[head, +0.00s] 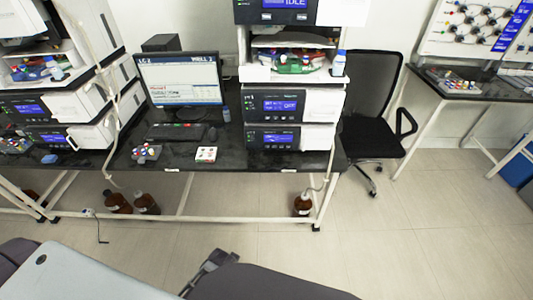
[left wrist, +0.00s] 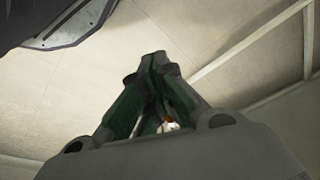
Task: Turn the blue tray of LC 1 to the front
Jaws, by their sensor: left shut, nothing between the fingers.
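Two column stacks show in the head view, a left stack (head: 62,105) and a middle stack (head: 290,106). I cannot read which one is LC 1. The left stack has a recess (head: 30,68) with small coloured items, and the middle stack has one (head: 290,60) with green and red items. I cannot make out a blue tray in either. My left gripper (left wrist: 155,60) is shut and empty in the left wrist view, above pale floor and away from both stacks. I cannot pick it out in the head view. My right gripper is not in view.
A monitor (head: 180,80), a keyboard (head: 180,132) and small racks stand on the black bench (head: 235,160). Brown bottles (head: 146,203) stand on the floor below. A black chair (head: 372,130) is right of the middle stack. The tiled floor (head: 400,235) at right is clear.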

